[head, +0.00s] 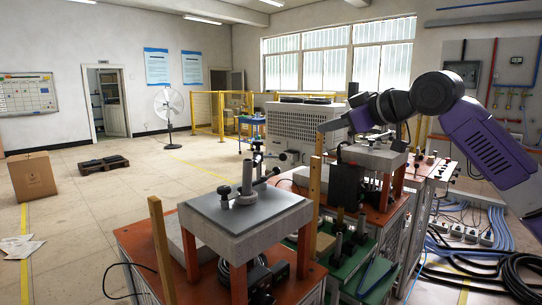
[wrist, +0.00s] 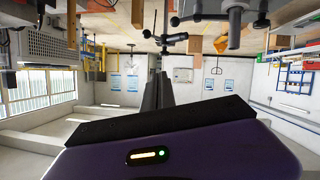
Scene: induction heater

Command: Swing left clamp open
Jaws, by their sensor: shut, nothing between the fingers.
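The left clamp (head: 246,184) is a grey upright post with round knobs and an arm. It stands on the light grey top of the left table (head: 245,212). A dark rod with a small handle (head: 262,160) shows just behind it. In the wrist view, dark clamp parts with thin handles (wrist: 172,38) hang in the upside-down picture beyond my fingers; I cannot tell which clamp they belong to.
A second table (head: 372,157) with its own clamp fittings stands at the right, under my arm. Wooden posts (head: 315,180) rise between the tables. Cables and hoses (head: 460,265) lie on the floor at right. A carton (head: 33,177) and open floor are at left.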

